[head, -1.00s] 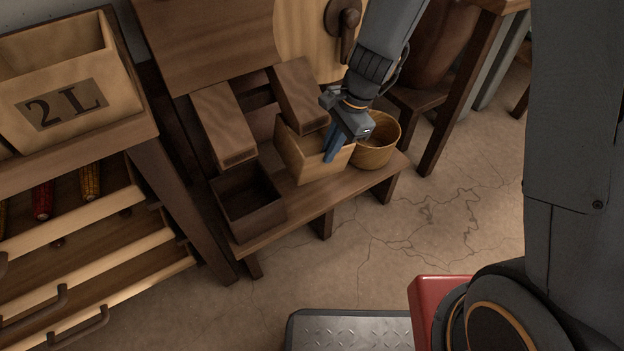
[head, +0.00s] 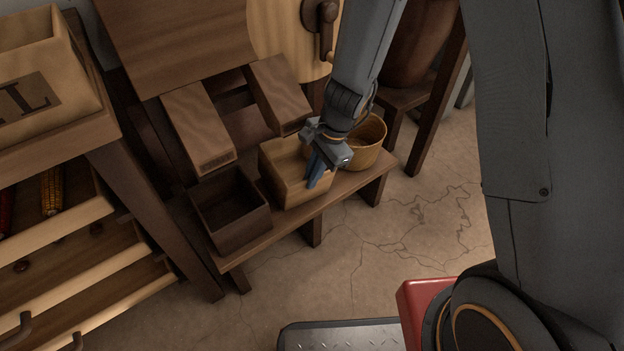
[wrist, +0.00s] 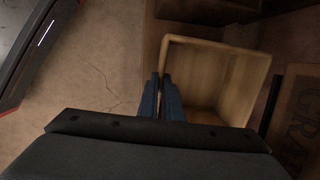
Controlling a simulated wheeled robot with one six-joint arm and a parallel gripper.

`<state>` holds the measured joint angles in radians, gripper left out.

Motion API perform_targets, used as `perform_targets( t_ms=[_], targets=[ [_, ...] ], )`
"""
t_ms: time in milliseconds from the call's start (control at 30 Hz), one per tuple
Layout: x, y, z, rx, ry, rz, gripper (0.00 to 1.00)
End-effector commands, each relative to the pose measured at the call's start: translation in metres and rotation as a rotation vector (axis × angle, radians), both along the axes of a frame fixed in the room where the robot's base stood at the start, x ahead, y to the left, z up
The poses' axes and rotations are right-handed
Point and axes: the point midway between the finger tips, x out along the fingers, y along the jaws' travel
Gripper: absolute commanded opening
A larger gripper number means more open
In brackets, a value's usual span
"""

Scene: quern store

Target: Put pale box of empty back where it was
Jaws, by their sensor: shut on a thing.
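The pale box (head: 291,188) stands on the low wooden bench (head: 345,192), between a dark box and a round basket. My gripper (head: 314,176) comes down from above with its blue fingers at the box's front right wall. In the wrist view the fingers (wrist: 167,100) are shut on one wall of the pale box (wrist: 213,75). The box's inside looks empty there. From the head view I cannot tell whether its base touches the bench.
The dark open box (head: 231,215) stands to the left on the bench. The round basket (head: 366,145) is close on the right. Two sloping wooden chutes (head: 197,128) hang just behind. A shelf with open drawers (head: 75,232) is at the left.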

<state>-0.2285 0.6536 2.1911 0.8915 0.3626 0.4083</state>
Motion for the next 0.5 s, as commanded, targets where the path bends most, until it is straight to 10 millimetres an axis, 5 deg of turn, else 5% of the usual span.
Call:
perform_targets(
  t_ms=[233, 367, 500],
  targets=[
    [-0.0005, -0.0029, -0.0050, -0.004, 0.002, -0.004, 0.00],
    [-0.0010, -0.0027, -0.0053, -0.005, 0.003, -0.003, 0.25],
    [-0.0011, -0.0016, -0.0046, -0.004, 0.003, -0.001, 0.25]
  ],
)
